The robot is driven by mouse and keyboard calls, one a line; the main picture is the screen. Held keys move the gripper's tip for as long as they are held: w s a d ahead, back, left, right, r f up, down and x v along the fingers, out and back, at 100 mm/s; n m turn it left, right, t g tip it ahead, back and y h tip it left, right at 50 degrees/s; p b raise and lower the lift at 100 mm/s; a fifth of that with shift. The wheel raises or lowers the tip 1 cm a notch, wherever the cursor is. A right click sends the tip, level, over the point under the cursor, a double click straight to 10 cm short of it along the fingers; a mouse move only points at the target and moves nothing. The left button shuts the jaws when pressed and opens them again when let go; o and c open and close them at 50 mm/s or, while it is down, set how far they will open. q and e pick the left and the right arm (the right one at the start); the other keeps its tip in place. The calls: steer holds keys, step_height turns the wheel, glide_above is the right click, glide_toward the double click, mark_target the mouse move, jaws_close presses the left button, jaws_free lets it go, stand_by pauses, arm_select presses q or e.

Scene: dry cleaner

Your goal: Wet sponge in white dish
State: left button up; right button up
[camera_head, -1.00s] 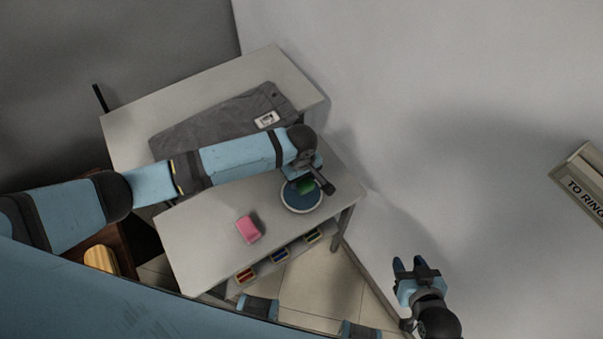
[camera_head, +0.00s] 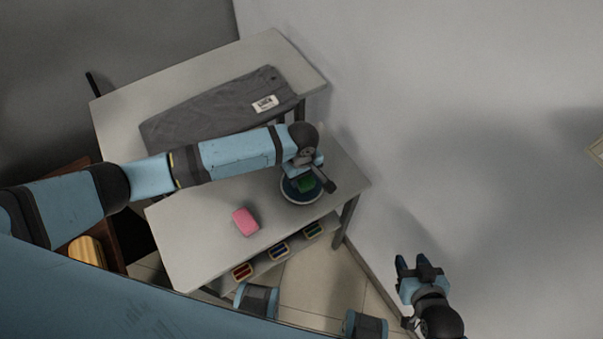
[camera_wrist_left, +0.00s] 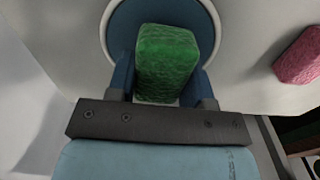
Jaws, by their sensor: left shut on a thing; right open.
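A white-rimmed dish with a dark blue inside (camera_head: 298,196) sits on the near table. My left gripper (camera_head: 308,184) is over the dish, shut on a green sponge (camera_head: 306,183). In the left wrist view the green sponge (camera_wrist_left: 167,62) sits between the two blue fingers, with the dish (camera_wrist_left: 113,20) behind it. I cannot tell whether the sponge touches the dish. A pink sponge (camera_head: 245,222) lies on the table to the left of the dish. My right gripper (camera_head: 417,268) is open and empty, off to the right of the table near the wall.
The near table (camera_head: 190,235) has a lower shelf with small bins of coloured items (camera_head: 279,250). Grey folded trousers (camera_head: 210,112) with a white tag lie on the table behind. A plain wall stands close on the right.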

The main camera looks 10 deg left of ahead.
arm_select(q)
steer(key=shift+f, duration=0.5)
stand_by(0.8)
steer(key=shift+s+f+p, duration=0.1)
steer(key=shift+f+p, duration=0.05)
steer(key=shift+p, duration=0.35)
stand_by(2.3)
step_height(320, 180, up, 2)
steer(key=shift+p, duration=1.25)
step_height(320, 180, up, 4)
steer(key=p, duration=0.4)
steer(key=shift+p, duration=0.4)
steer(key=shift+r+p, duration=0.65)
steer(key=shift+p, duration=0.2)
steer(key=shift+f, duration=0.1)
